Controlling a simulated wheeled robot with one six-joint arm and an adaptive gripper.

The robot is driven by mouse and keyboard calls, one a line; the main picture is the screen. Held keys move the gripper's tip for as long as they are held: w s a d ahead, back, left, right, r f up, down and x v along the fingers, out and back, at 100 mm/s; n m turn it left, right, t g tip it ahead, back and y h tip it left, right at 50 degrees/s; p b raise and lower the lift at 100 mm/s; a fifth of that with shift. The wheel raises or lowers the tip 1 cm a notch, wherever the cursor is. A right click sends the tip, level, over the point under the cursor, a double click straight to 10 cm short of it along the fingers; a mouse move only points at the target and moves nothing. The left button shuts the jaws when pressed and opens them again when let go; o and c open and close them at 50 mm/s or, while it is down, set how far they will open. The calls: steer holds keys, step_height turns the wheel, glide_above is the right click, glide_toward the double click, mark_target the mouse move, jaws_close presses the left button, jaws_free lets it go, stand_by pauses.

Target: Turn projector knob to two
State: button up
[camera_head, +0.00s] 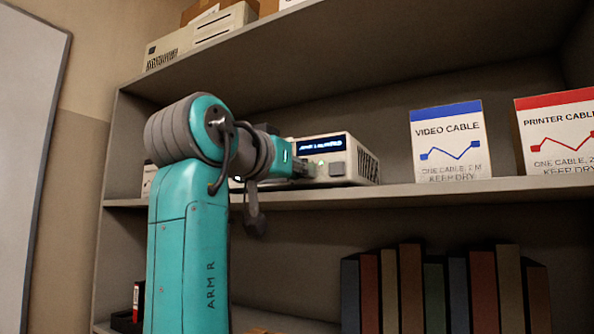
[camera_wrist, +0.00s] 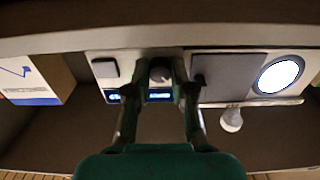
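The projector (camera_head: 365,163) is a pale box with a lit blue display (camera_head: 321,145) on the middle shelf; my arm hides its left part. My gripper (camera_head: 301,166) is at its front face. In the wrist view, which looks upside down, a dark round knob (camera_wrist: 160,73) sits between the two fingertips of my gripper (camera_wrist: 163,68). The fingers are on either side of it, very close; I cannot tell whether they touch it. The blue display shows partly behind the fingers in this view (camera_wrist: 158,96). The knob's pointer and any numbers are not readable.
The shelf edge (camera_head: 450,190) runs close to my gripper. A video cable box (camera_head: 447,143) and a printer cable box (camera_head: 558,135) stand to the right. Several books (camera_head: 430,290) are below. A bright round lens (camera_wrist: 278,75) and a pale bulb (camera_wrist: 231,120) show in the wrist view.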

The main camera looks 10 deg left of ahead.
jaws_close()
steer(key=shift+m, duration=7.9)
